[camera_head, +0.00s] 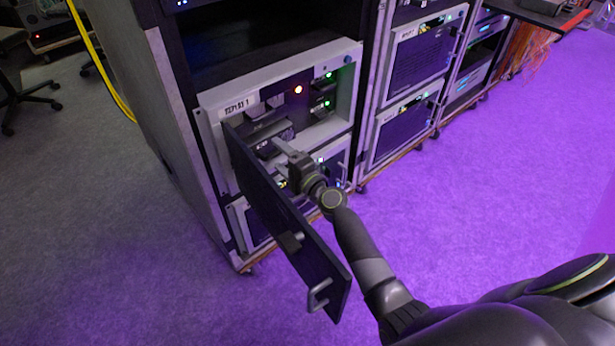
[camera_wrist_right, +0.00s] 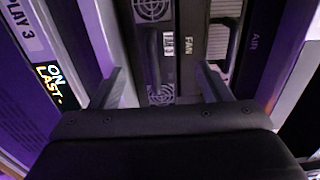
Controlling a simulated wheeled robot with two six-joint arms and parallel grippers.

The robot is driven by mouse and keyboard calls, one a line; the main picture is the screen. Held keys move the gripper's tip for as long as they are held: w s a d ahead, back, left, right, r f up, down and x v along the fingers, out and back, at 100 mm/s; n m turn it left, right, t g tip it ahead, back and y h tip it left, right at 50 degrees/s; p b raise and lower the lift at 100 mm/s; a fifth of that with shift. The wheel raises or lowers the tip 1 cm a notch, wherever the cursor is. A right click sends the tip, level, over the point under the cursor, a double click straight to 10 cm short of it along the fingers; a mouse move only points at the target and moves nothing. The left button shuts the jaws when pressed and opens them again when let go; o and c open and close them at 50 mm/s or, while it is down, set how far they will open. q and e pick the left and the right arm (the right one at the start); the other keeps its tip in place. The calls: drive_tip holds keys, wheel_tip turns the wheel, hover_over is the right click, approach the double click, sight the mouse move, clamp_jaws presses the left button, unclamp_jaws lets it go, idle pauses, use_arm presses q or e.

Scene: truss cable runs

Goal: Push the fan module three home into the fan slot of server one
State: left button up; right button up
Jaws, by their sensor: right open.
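Server one (camera_head: 288,74) is the grey unit in the near rack, its front bay exposed. A dark fan module (camera_head: 268,134) sits at the left of the bay; I cannot read its number or tell how deep it sits. In the right wrist view, a dark unit with round grilles and a handle (camera_wrist_right: 153,55) faces me beside a "FAN" label (camera_wrist_right: 188,60). My right gripper (camera_head: 279,150) is open just in front of the bay. Its two fingers (camera_wrist_right: 160,82) stand apart on either side of the grilled unit, apparently holding nothing. My left gripper is out of view.
A long dark door panel (camera_head: 285,225) with a handle (camera_head: 318,294) swings out from the server, left of my right arm. More racks (camera_head: 420,60) stand at the right. The purple floor (camera_head: 500,170) is clear.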

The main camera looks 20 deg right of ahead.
drive_tip(key=v, duration=1)
drive_tip(key=shift+s+f+p, duration=0.15)
drive_tip(key=shift+s+p, duration=0.15)
drive_tip(key=shift+s, duration=0.05)
drive_tip(key=shift+d, duration=0.15)
